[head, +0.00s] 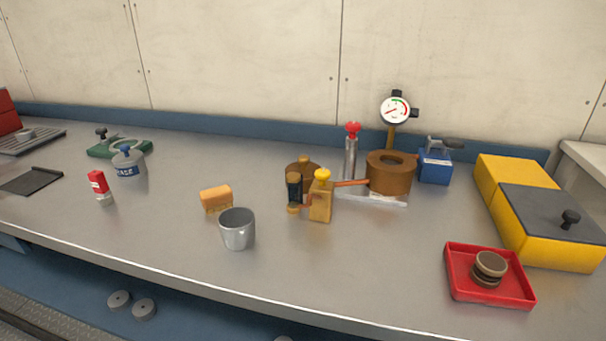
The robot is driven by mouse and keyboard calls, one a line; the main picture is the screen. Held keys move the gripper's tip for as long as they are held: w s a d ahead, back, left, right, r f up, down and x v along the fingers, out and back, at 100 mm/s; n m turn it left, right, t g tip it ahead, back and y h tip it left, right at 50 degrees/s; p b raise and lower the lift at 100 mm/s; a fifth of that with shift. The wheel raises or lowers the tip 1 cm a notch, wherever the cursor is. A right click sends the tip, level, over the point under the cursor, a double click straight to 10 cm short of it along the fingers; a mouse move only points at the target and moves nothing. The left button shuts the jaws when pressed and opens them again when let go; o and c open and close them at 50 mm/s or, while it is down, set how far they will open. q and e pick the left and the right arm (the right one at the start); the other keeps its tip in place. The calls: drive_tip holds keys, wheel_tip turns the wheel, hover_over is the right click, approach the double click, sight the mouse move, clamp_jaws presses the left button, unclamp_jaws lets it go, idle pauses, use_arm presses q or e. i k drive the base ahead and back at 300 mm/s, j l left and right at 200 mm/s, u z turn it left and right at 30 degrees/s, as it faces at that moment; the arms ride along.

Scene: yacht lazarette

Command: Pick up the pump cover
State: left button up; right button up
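A brown round cover with a small brass knob (311,167) sits on the bench near the middle, partly hidden behind a black-and-brass cylinder (294,188) and a brass block with a yellow knob (320,203). It looks like the pump cover. A brown, ring-topped pump body (391,177) stands to its right on a pale base plate (375,200); its top shows a dark round opening. A copper-coloured pipe runs from the brass block to the pump body. Neither of my grippers is in view.
A pressure gauge (395,110) and red-topped cylinder (351,158) stand by the pump. A metal mug (237,230) and orange sponge (216,198) sit at front left. A red tray (461,290) holding brown discs and a yellow box (520,222) are right. The front middle is clear.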

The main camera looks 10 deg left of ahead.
sight(304, 165)
drive_tip(key=k+j+u, duration=0.15)
drive_tip(key=k+u, duration=0.2)
drive_tip(key=k+j+u, duration=0.55)
drive_tip(key=u, duration=0.2)
